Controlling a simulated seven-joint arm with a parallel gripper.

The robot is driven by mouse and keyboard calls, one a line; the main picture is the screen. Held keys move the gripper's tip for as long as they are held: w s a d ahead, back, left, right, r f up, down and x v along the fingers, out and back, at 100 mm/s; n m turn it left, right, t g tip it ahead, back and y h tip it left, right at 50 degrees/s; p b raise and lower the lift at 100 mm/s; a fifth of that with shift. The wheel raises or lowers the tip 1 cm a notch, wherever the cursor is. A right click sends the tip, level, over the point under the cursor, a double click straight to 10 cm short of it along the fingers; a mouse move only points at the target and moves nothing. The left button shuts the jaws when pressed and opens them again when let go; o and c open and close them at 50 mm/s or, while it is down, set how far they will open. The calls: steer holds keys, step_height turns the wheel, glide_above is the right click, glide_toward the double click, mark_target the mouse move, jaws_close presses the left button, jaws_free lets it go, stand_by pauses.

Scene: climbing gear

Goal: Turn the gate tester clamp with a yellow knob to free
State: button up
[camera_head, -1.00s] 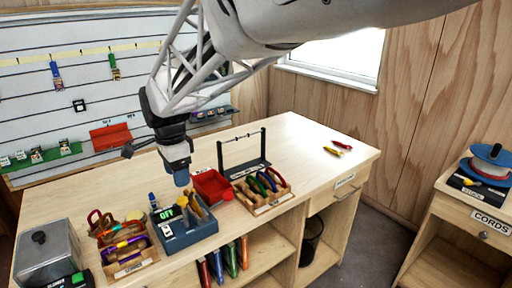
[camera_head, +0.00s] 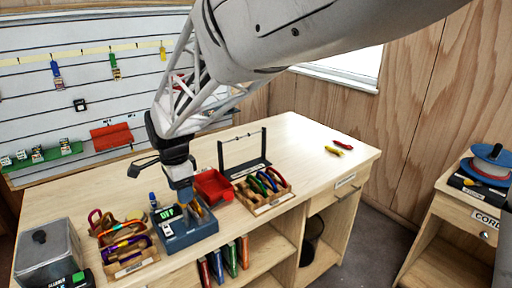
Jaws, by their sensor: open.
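I cannot make out a yellow knob or how the clamp is turned. My gripper (camera_head: 186,195) is open and points down just over the back of the box, hiding part of it. I cannot tell whether it touches anything.
A wooden rack (camera_head: 128,268) of carabiners stands left of the box, and a lidded metal box (camera_head: 45,262) farther left. A red bin (camera_head: 213,186), another carabiner rack (camera_head: 268,204) and a black frame (camera_head: 243,170) stand to the right. The bench's right part is mostly clear.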

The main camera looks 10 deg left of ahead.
steer(key=shift+f, duration=1.2)
jaws_close()
